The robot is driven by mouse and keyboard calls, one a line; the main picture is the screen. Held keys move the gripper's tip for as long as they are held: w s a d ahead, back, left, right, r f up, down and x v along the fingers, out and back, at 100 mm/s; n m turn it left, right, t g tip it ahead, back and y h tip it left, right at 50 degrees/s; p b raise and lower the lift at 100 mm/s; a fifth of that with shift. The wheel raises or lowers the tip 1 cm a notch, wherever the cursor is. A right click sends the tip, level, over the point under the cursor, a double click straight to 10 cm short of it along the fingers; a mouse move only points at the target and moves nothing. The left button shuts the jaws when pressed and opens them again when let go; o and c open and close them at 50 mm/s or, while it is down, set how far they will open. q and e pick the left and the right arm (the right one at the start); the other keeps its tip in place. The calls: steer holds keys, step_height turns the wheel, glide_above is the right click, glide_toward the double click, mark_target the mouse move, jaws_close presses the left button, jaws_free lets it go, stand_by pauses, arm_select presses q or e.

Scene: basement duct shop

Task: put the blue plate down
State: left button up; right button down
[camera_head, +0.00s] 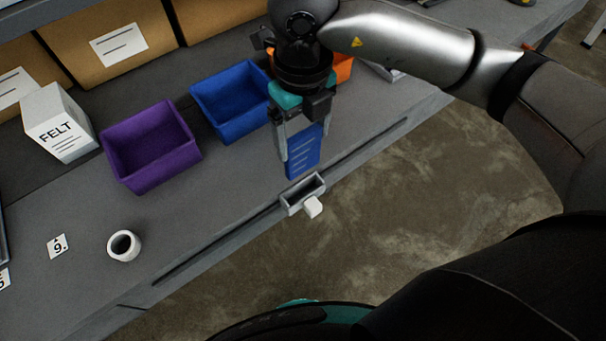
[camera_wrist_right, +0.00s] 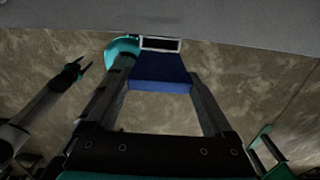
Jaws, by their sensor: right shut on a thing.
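The blue plate (camera_head: 304,152) hangs upright in my right gripper (camera_head: 302,158), which is shut on it with one finger at each side. White lines mark its face. Its lower edge is just above the grey slotted holder (camera_head: 292,199) at the bench's front edge; I cannot tell whether they touch. In the right wrist view the plate (camera_wrist_right: 163,72) spans between the fingers, with the holder's pale-rimmed opening (camera_wrist_right: 160,44) just beyond it. My left gripper (camera_wrist_right: 84,64) shows small at the left of that view, its fingers apart and empty.
A white block (camera_head: 313,207) sits at the holder's front. A blue bin (camera_head: 232,122), a purple bin (camera_head: 150,172) and an orange bin (camera_head: 344,68) stand behind. A white FELT box (camera_head: 58,122) and white ring (camera_head: 124,245) are left. The bench between ring and holder is clear.

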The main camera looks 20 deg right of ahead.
step_height(320, 180, down, 13)
steer(key=shift+r, duration=0.2)
stand_by(0.3)
steer(key=shift+f+b, duration=0.2)
steer(key=shift+b, duration=0.15)
steer(key=shift+c, duration=0.5)
jaws_free()
steer(key=shift+o, duration=0.5)
steer(key=shift+r, duration=0.1)
step_height(320, 180, up, 12)
steer(key=shift+r, duration=0.15)
